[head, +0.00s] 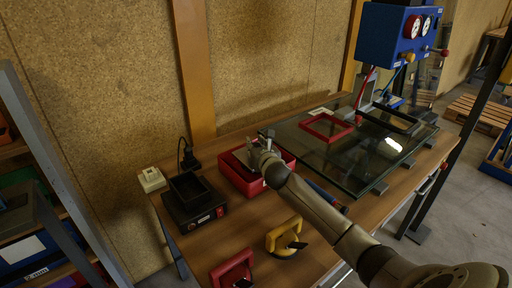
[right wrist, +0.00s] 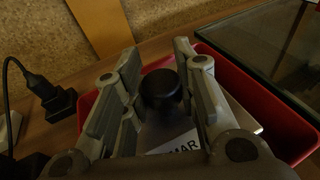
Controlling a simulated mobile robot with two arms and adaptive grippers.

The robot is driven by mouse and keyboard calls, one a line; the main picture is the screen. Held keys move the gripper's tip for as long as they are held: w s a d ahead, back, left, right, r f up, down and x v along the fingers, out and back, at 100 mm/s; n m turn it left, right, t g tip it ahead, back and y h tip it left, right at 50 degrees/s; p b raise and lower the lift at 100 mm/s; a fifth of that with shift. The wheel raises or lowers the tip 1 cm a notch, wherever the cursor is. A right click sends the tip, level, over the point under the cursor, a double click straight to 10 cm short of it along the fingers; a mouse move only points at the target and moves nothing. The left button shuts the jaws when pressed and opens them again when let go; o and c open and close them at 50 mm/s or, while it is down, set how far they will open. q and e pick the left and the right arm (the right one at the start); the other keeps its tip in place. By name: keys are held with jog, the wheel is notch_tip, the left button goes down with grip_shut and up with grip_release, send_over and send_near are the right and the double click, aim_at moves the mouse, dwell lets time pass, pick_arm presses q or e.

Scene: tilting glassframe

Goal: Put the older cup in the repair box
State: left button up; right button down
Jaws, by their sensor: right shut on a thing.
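A red open box (head: 238,183) stands on the wooden table; its wall also shows in the right wrist view (right wrist: 285,112). My right gripper (head: 258,154) reaches down into this box. In the right wrist view its fingers (right wrist: 160,68) are shut on a grey metal piece with a black knob (right wrist: 160,88) and a white label partly reading "MAR". A yellow handled suction cup (head: 285,238) and a red one (head: 233,270) lie at the table's front edge. I cannot tell which cup is older. My left gripper is out of view.
A black device with an open top (head: 190,198) stands left of the red box, near a plug and a white socket (head: 151,179). A glass sheet (head: 345,165) with a red frame (head: 326,127) on it fills the table's right side. A blue gauge unit (head: 395,35) stands behind.

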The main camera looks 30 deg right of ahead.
dwell(0.3)
jog(key=shift+f, duration=0.6)
jog(key=c, duration=1.1)
grip_release()
jog(key=shift+f, duration=0.1)
jog(key=shift+c, duration=0.2)
jog(key=shift+r, duration=0.45)
jog(key=shift+s+r, duration=0.2)
jog(key=shift+s, duration=0.05)
jog(key=v, duration=1.1)
jog(key=shift+s+a+p, duration=0.15)
jog(key=shift+s+p, duration=0.1)
jog(key=shift+p, duration=0.05)
